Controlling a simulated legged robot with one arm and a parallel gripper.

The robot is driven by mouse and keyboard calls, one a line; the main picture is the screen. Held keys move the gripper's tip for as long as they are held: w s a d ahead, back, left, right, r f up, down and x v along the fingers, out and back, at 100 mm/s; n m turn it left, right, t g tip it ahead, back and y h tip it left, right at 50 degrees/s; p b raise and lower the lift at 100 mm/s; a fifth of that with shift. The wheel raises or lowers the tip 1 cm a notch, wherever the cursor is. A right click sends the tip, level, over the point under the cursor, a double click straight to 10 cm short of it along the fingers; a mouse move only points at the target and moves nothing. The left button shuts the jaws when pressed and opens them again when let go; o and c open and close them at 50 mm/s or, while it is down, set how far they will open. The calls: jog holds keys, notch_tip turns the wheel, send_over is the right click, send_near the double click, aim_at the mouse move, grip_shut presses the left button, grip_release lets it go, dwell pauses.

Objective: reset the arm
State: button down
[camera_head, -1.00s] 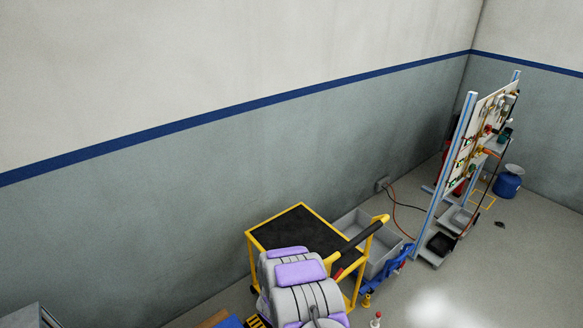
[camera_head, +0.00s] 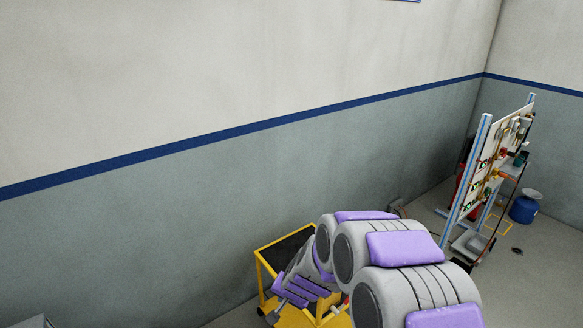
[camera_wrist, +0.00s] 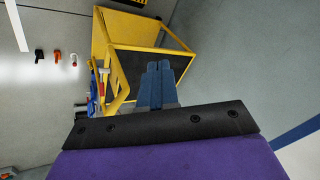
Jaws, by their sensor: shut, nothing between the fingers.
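My grey and purple arm (camera_head: 400,250) is raised and folded across the lower right of the head view. Its far end hangs in front of the yellow cart (camera_head: 262,268). In the wrist view my gripper (camera_wrist: 159,66) shows as two blue-grey fingers side by side, shut and empty. Behind the fingers in that view is the cart's dark top, framed by a yellow rail (camera_wrist: 120,101). I cannot judge the distance between the fingers and the cart.
A tool panel on a blue-framed stand (camera_head: 484,140) stands at the right, with a blue canister (camera_head: 524,208) beside it. A wall runs behind the cart. In the wrist view, small red and dark objects (camera_wrist: 57,56) lie on the pale floor.

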jog(key=s+d+r+n+g, duration=0.25)
jog(key=s+r, duration=0.25)
jog(key=s, duration=0.3)
jog(key=s+d+r+n+g, duration=0.1)
jog(key=s+d+r, duration=0.2)
jog(key=s+r, duration=0.35)
jog(key=s+d+r+g+h, duration=0.1)
jog(key=s+d, duration=0.2)
jog(key=s, duration=0.4)
jog(key=s+d+r+g+h+b, duration=0.1)
jog(key=s+d, duration=0.3)
jog(key=s, duration=0.4)
jog(key=s+d+r+n+g, duration=0.1)
jog(key=s+d, duration=0.2)
jog(key=s, duration=0.4)
jog(key=shift+s+d+r+h+b, duration=0.25)
jog(key=shift+s+d+h+b, duration=0.05)
jog(key=shift+h+b, duration=0.1)
